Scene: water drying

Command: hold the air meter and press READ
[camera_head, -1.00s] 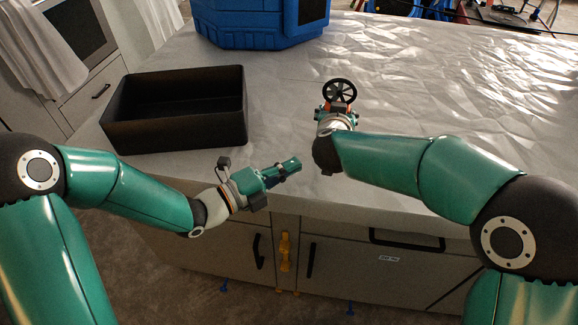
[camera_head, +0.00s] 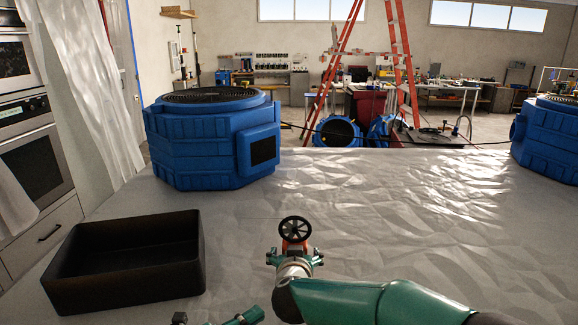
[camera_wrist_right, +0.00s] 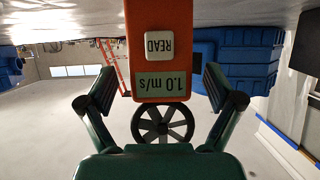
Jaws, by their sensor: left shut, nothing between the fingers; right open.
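The air meter has an orange body (camera_head: 294,246) with a dark spoked fan wheel on top. It is over the white-covered table. In the right wrist view, the meter (camera_wrist_right: 160,12) appears upside down, with a white READ button (camera_wrist_right: 159,45) and a display showing 1.0 m/s (camera_wrist_right: 163,84). My right gripper (camera_head: 295,259) is open. In its wrist view, the fingers (camera_wrist_right: 158,90) stand either side of the meter with gaps between. My left gripper (camera_head: 256,314) is shut and empty at the bottom edge, left of the meter; most of its arm is out of frame.
A black open bin (camera_head: 125,265) is at the left front of the table. A blue air mover (camera_head: 205,150) stands behind it, and another (camera_head: 548,140) is at the far right. The wrinkled sheet (camera_head: 410,225) between them is clear.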

